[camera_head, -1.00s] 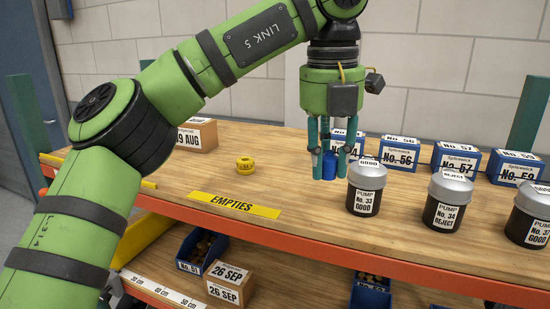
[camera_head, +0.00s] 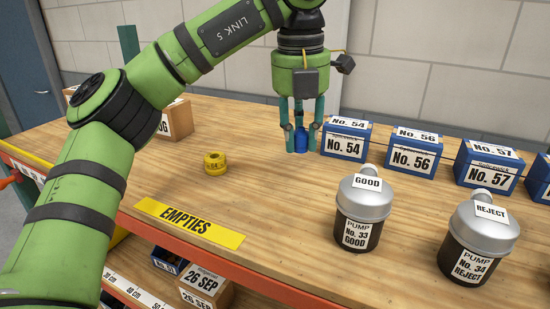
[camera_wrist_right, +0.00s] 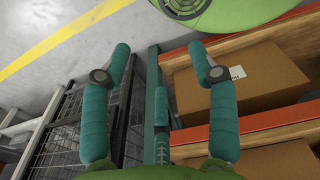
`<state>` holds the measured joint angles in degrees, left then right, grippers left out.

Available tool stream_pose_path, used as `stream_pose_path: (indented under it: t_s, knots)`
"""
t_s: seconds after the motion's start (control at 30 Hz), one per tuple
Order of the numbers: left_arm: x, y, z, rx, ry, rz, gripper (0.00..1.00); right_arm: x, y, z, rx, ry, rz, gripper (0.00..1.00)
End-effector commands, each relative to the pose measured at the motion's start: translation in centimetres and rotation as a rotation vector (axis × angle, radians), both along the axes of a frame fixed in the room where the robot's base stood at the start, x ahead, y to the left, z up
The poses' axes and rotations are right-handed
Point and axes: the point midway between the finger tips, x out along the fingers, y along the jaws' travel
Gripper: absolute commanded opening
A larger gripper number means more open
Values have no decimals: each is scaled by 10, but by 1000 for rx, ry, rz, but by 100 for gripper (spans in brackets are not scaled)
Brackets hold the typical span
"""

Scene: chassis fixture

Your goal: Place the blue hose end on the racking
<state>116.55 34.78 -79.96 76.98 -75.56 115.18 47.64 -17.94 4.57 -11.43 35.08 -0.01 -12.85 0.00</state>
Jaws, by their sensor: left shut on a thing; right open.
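The blue hose end (camera_head: 300,140) is a small blue piece between the fingers of my left gripper (camera_head: 301,146). Whether the piece touches the wooden top is hard to tell. The racking has a wooden top shelf (camera_head: 270,215) with an orange front beam (camera_head: 262,283). My right gripper (camera_wrist_right: 162,65) is open and empty in the right wrist view, above the floor near orange racking beams and a cardboard box (camera_wrist_right: 250,80).
Pumps No. 33 (camera_head: 360,210) and No. 34 (camera_head: 475,240) stand to the right. A yellow roll (camera_head: 215,163) and the EMPTIES label (camera_head: 188,222) lie to the left. Blue boxes No. 56 (camera_head: 410,160) and No. 57 (camera_head: 488,170) line the back. A wire cage (camera_wrist_right: 55,130) shows in the right wrist view.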

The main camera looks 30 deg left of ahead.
Motion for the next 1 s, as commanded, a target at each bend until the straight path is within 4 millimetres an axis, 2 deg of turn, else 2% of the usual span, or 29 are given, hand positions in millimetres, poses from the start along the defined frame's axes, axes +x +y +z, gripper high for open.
stream_pose_path:
  t_s: [0.1,0.3,0.43,0.63,1.0]
  knots:
    - [2,24,-14,-2,3,2,0,1,1,5,1,-2,0,60]
    - [5,41,-25,-1,0,-1,0,16,2,7,4,-27,0,60]
    - [5,42,-39,-1,4,-4,0,24,3,7,6,-40,0,60]
    - [5,42,-62,-1,2,-2,0,21,2,9,5,-35,0,60]
    - [5,41,-67,-1,-1,-1,0,15,2,7,3,-25,0,60]
